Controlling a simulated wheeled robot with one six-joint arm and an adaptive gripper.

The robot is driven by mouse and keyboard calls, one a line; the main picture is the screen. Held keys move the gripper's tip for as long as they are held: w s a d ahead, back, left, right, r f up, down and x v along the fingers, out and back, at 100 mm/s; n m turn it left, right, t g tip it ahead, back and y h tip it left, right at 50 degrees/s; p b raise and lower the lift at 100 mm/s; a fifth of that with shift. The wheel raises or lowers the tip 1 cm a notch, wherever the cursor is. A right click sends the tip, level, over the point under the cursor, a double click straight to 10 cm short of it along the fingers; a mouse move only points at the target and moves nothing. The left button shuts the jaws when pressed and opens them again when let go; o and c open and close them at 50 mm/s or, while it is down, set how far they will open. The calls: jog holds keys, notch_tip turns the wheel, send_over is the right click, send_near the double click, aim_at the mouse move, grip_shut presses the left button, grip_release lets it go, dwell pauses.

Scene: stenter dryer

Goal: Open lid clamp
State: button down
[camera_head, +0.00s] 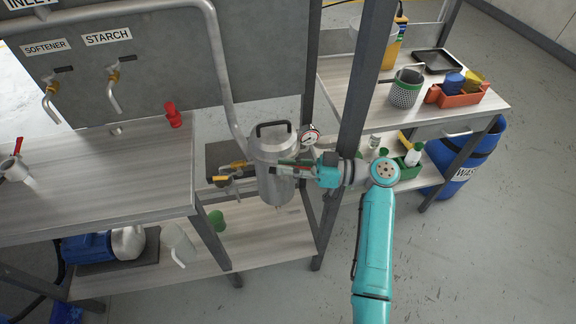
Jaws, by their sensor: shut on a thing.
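A metal pressure pot (274,188) stands beyond the table's right end. It has a lid (273,143) with a dark handle on top and a round gauge (309,136) at its right. My gripper (287,167) reaches in from the right, across the front of the pot just below the lid. Its jaws are shut on a small part there, seemingly the lid clamp. The fingers largely hide that part, so its exact position is too small to tell.
A dark upright post (358,100) stands close to my wrist. The left table (100,170) holds a red fitting (173,114). The right table (345,98) holds a perforated cup (406,88) and an orange caddy (452,97). A blue drum (462,160) stands below right.

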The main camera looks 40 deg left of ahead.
jog(key=shift+s+f, duration=0.1)
jog(key=shift+f, duration=0.15)
jog(key=c, duration=1.2)
grip_release()
jog(key=shift+o, duration=0.2)
jog(key=shift+r, duration=0.1)
jog(key=shift+w+d, duration=0.25)
jog(key=v, duration=1.1)
jog(key=shift+d, duration=0.15)
